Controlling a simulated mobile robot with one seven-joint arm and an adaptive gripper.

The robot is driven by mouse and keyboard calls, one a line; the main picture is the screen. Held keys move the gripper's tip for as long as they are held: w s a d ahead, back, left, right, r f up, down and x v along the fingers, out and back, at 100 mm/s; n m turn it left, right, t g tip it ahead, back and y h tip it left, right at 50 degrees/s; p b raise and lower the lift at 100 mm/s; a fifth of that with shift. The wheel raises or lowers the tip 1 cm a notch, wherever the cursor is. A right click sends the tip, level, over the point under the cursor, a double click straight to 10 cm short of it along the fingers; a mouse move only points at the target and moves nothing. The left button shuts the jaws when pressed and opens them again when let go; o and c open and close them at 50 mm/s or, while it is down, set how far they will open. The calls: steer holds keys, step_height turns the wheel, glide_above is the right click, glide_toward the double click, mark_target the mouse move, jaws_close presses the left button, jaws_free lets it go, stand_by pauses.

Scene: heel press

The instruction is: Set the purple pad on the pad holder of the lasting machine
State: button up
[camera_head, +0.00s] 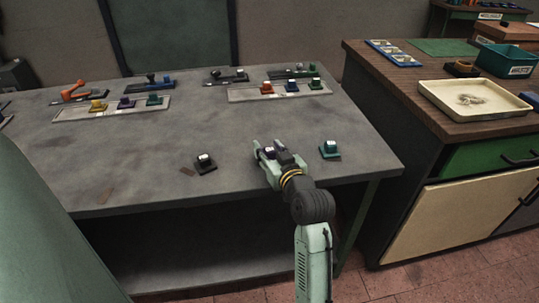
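A small purple pad (126,103) stands in the left pale tray (70,115), between a yellow pad (97,106) and a green pad (154,100). My gripper (269,148) is over the front right of the grey table, far from the purple pad. A small dark thing with a white mark shows between or just below its fingers; I cannot tell whether it is held. Several small machines stand along the back: an orange one (76,91), a dark and blue one (158,80), a dark one (227,77) and a green one (296,71). The lasting machine and its pad holder cannot be told apart at this size.
A black block (204,163) and a green block (330,149) stand on the front table either side of my gripper. The middle of the grey table (195,125) is clear. A wooden-topped bench (395,90) stands right.

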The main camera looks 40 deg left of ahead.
jaws_close()
steer(key=shift+r, duration=0.15)
stand_by(0.4)
